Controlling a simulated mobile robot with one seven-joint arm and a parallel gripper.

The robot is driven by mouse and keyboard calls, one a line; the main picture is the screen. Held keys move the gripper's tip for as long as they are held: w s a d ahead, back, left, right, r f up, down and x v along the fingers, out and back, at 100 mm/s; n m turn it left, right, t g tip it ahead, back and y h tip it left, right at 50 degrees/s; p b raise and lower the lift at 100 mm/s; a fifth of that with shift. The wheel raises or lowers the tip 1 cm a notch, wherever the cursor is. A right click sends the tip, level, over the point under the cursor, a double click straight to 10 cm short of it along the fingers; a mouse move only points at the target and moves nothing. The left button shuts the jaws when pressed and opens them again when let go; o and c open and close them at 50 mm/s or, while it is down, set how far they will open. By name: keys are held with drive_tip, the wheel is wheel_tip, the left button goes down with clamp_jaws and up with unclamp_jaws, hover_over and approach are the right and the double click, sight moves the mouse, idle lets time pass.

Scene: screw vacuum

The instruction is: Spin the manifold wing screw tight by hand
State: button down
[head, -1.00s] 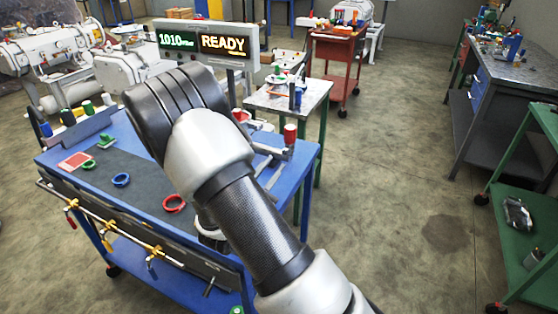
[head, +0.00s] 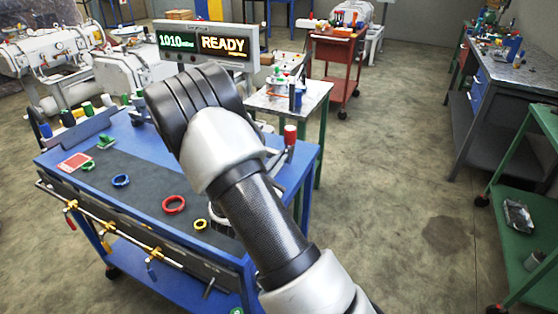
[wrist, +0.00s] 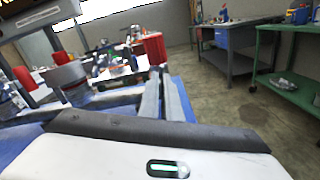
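I cannot make out the manifold wing screw in either view; my arm covers the right part of the blue bench (head: 130,215). A grey fitting (head: 291,157) with a red cap (head: 290,134) shows just right of my arm. My gripper is hidden behind my wrist in the head view. In the wrist view two long grey bars, which look like my gripper's fingers (wrist: 164,97), reach forward close together near a red cylinder (wrist: 153,48). I cannot tell whether they hold anything. A display (head: 203,43) reads 1010 and READY.
Red (head: 174,204), blue (head: 121,180) and yellow (head: 200,225) rings lie on the bench's dark mat. A brass rail with coloured handles (head: 110,228) runs along its front edge. A small white-topped table (head: 290,97) stands behind. Floor to the right is clear up to green shelving (head: 540,175).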

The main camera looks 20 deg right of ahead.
drive_tip(key=shift+f+m+b, duration=0.25)
drive_tip(key=shift+m+b, duration=0.15)
drive_tip(key=shift+b, duration=0.1)
drive_tip(key=shift+r+m, duration=0.25)
drive_tip(key=shift+m, duration=0.25)
drive_tip(key=c, duration=2)
unclamp_jaws()
drive_tip(key=p+v, duration=0.1)
drive_tip(key=v, duration=1.6)
drive_tip(key=shift+s+a+r, duration=0.1)
drive_tip(key=shift+s+a, duration=0.1)
